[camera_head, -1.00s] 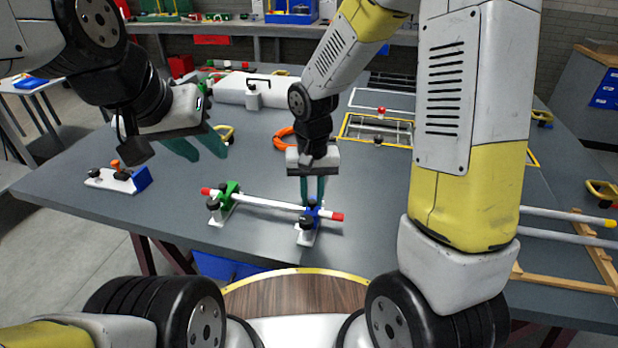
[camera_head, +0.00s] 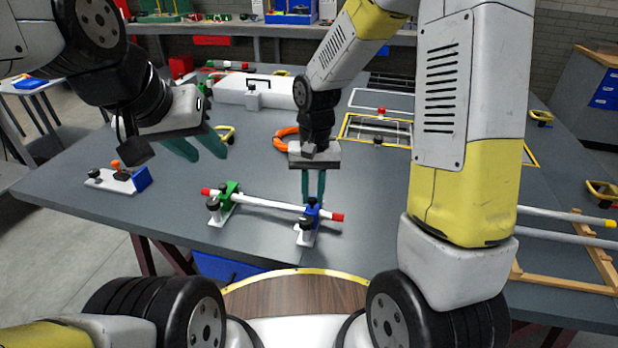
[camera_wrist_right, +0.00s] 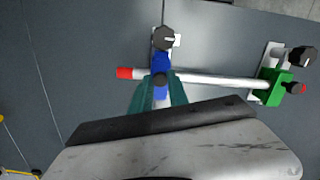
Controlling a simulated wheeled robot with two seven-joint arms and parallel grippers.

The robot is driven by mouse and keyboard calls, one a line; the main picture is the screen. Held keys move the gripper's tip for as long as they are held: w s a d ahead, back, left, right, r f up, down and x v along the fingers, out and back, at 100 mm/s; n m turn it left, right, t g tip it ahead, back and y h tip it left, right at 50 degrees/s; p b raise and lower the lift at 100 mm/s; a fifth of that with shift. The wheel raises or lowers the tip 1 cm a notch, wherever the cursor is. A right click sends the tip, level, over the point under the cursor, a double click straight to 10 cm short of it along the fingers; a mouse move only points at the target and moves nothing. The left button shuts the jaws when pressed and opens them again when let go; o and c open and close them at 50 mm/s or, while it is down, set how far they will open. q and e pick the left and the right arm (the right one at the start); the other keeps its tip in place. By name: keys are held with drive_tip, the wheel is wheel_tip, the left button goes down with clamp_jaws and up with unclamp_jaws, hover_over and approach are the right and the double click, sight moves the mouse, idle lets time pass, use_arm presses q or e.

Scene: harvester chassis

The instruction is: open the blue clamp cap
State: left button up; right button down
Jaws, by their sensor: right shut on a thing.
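The blue clamp cap (camera_head: 312,212) sits on a white base (camera_head: 306,238) near the right end of a white rod (camera_head: 268,203) with red ends. It also shows in the right wrist view (camera_wrist_right: 161,64), with a black knob (camera_wrist_right: 164,38) beyond it. My right gripper (camera_head: 313,200) points down at the blue cap and is shut on it; its teal fingers flank the blue part in the wrist view. A green clamp (camera_head: 229,190) holds the rod's left part. My left gripper (camera_head: 206,150) is open and empty above the table's left side.
A white fixture with a blue block (camera_head: 142,178) and orange knob lies at the table's left. An orange ring (camera_head: 286,139) and a white case (camera_head: 262,93) lie behind. Wooden frame and rods lie at the right. Table between is clear.

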drive_tip(key=g, duration=0.1)
drive_tip(key=w, duration=0.1)
drive_tip(key=w+r+g, duration=0.1)
drive_tip(key=shift+d+g+y, duration=0.3)
drive_tip(key=shift+y, duration=0.1)
drive_tip(key=shift+w+d+r+g+y, duration=0.15)
drive_tip(key=shift+w+g+y, duration=0.1)
drive_tip(key=shift+w+g, duration=0.35)
drive_tip(key=shift+w+d+r+g+y, duration=0.15)
drive_tip(key=shift+w+g+y, duration=0.15)
drive_tip(key=shift+g, duration=0.5)
drive_tip(key=shift+f, duration=0.1)
